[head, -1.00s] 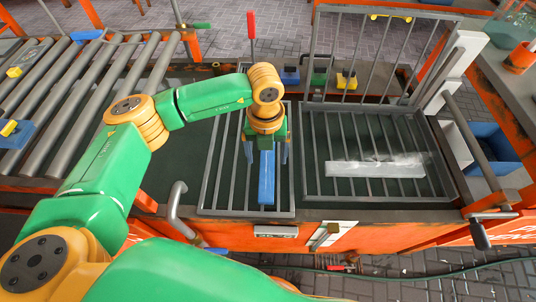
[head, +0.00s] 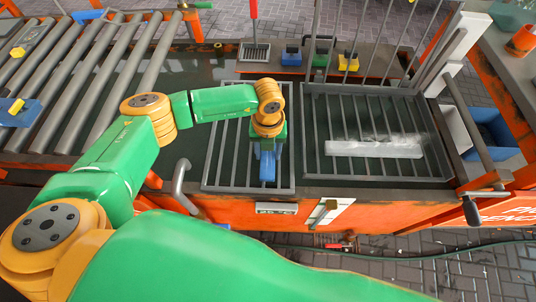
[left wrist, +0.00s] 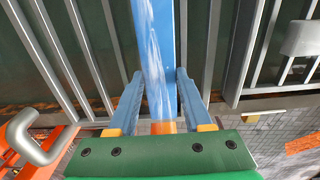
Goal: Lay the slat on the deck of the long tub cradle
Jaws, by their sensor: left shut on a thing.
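A blue slat (head: 267,173) is in my left gripper (head: 267,151), over the left barred cradle (head: 222,152). In the left wrist view the slat (left wrist: 154,40) runs away from the palm between the two blue-grey fingers of the gripper (left wrist: 158,90), which are shut on it. In the head view the slat looks short and foreshortened. I cannot tell whether it touches the bars below. A second barred cradle (head: 312,150) sits to the right. Which one is the long cradle is not clear. My right gripper is not in view.
A pale, whitish bar (head: 375,147) lies across the right cradle. A raised barred frame stands behind it. Grey rollers (head: 120,85) lie at left, and a curved handle (head: 180,175) stands at the front edge. Small blue, green and yellow items (head: 347,61) sit at the back.

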